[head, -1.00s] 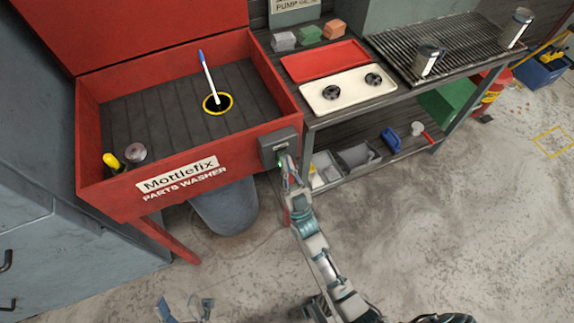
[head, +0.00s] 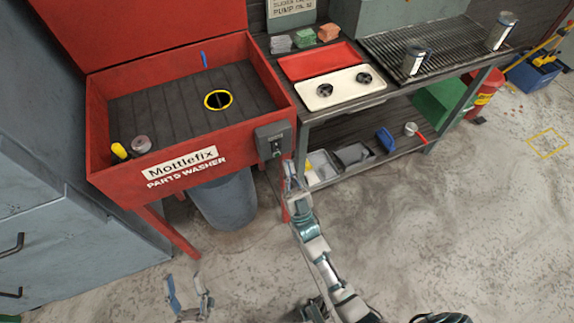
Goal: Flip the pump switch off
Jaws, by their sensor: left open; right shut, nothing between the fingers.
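The pump switch sits on a dark grey box (head: 273,139) at the front right corner of the red parts washer (head: 205,166). A small pale lever or mark (head: 277,151) shows on the box face, and no green light shows there. My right gripper (head: 289,171) is shut and empty, just below and right of the switch box, apparently apart from it. My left gripper (head: 184,281) is open and empty, low in the view over the floor. A blue nozzle (head: 204,60) stands at the back of the basin, with no white stream below it.
The basin holds a yellow-ringed drain (head: 218,100), a yellow-handled item (head: 119,150) and a round grey part (head: 141,145). A grey bucket (head: 226,200) stands underneath. A bench with a red tray (head: 318,60) and cream tray (head: 338,91) adjoins on the right. Floor in front is clear.

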